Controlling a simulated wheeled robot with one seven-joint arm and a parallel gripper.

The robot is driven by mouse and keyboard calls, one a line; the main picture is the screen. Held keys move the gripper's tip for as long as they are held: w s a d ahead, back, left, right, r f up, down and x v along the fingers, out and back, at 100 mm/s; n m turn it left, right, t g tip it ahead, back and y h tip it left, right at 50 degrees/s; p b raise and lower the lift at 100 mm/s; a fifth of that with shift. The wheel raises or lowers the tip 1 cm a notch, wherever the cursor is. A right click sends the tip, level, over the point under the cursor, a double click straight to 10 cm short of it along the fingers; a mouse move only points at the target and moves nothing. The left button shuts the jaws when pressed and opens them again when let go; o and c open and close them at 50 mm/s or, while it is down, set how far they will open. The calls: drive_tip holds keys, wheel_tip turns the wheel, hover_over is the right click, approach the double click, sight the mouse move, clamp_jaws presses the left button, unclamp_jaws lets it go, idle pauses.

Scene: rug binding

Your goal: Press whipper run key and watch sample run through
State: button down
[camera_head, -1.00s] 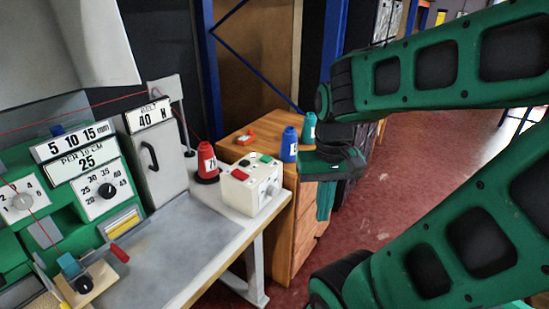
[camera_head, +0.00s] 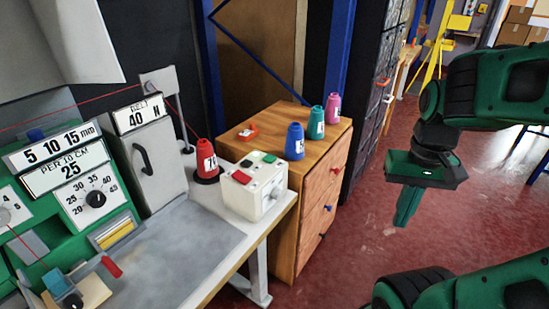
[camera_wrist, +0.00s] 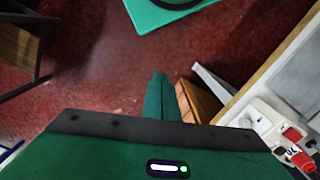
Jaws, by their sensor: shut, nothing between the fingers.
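The green whipper machine (camera_head: 62,222) stands at the left with dials and label plates. A white control box (camera_head: 262,200) sits on the bench's right end. Its top carries a red key (camera_head: 241,177), a green key (camera_head: 269,158) and a small dark key (camera_head: 246,163); I cannot read which is the run key. My gripper (camera_head: 403,220) is shut and empty, pointing down over the red floor, well right of the box and apart from it. In the wrist view its closed fingers (camera_wrist: 159,82) show in the middle, with the control box (camera_wrist: 262,118) at the right.
A red cone (camera_head: 206,162) stands behind the box. A wooden drawer cabinet (camera_head: 318,195) beside the bench bears blue (camera_head: 294,142), teal (camera_head: 316,123) and pink (camera_head: 333,108) cones. Red thread crosses above the machine. The floor right of the cabinet is open.

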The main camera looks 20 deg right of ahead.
wheel_tip(320, 180, up, 7)
drive_tip(key=n+t+y, duration=0.6)
drive_tip(key=t, duration=0.1)
hover_over(273, 158)
drive_tip(key=shift+f, duration=0.2)
drive_tip(key=shift+s, duration=0.1)
drive_tip(key=shift+f, duration=4.45)
